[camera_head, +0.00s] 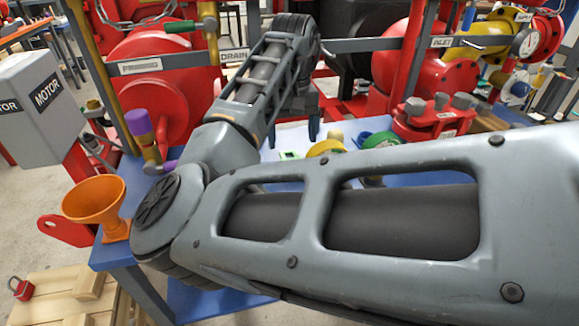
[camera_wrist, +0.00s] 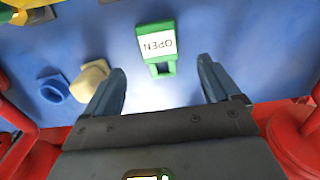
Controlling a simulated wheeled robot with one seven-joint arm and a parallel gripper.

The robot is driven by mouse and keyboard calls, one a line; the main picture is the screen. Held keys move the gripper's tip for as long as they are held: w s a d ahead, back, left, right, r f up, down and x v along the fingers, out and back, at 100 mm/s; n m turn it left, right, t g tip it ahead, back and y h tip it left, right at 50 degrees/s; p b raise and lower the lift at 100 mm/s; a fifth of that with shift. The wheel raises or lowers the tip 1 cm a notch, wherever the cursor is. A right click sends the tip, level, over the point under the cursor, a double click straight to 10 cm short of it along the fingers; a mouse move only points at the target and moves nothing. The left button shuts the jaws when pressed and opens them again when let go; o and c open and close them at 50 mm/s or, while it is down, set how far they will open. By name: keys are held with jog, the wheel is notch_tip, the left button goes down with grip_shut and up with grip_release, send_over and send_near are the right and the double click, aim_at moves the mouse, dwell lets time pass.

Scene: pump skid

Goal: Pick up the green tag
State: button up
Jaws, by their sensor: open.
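The green tag (camera_wrist: 157,42) lies on the blue tabletop in the wrist view, its white label reading OPEN upside down. Its slotted end points toward my gripper (camera_wrist: 162,72), which is open and empty. The tag lies just ahead of the gap between the two fingertips, apart from both fingers. In the head view a small part of the green tag (camera_head: 289,154) shows below my gripper (camera_head: 292,130), with the finger tips on either side above it. My forearm hides much of the table there.
A tan knob-like piece (camera_wrist: 92,76) and a blue ring (camera_wrist: 54,88) lie left of my gripper. Red parts (camera_wrist: 300,140) flank it at the right.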

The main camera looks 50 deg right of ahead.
aim_at(292, 160)
jog(key=f, duration=0.6)
jog(key=shift+w+d+f, duration=0.2)
jog(key=shift+d+f, duration=0.05)
jog(key=shift+c, duration=0.2)
jog(key=c, duration=1.1)
notch_tip(292, 160, up, 10)
